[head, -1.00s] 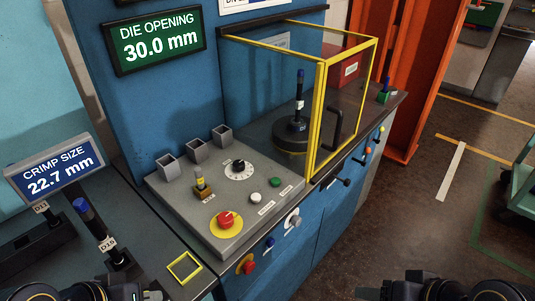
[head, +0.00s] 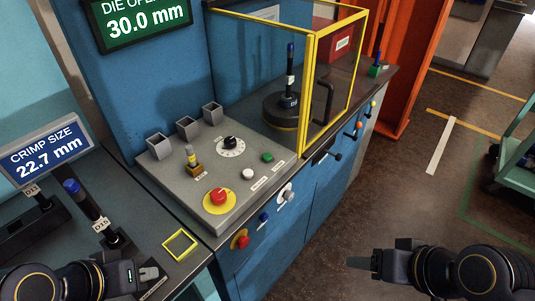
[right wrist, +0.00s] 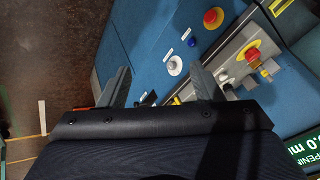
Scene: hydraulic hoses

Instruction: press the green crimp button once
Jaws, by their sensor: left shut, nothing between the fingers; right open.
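The small green button (head: 267,157) is on the sloped grey control panel (head: 240,198), at its right side near the front edge, beside a white button (head: 247,174). It is unobstructed in the head view; I cannot make it out in the right wrist view. My right gripper (head: 376,262) is open and empty at the lower right, in front of the cabinet and well apart from the button. Its two fingers (right wrist: 158,85) also show in the right wrist view. My left gripper (head: 150,273) is shut and empty at the lower left, near the bench edge.
A red emergency stop (head: 219,196) and a black dial (head: 231,144) share the panel. A yellow-framed guard (head: 308,95) with a black handle (head: 323,100) stands right behind it. Knobs (head: 286,193) stick out of the blue front.

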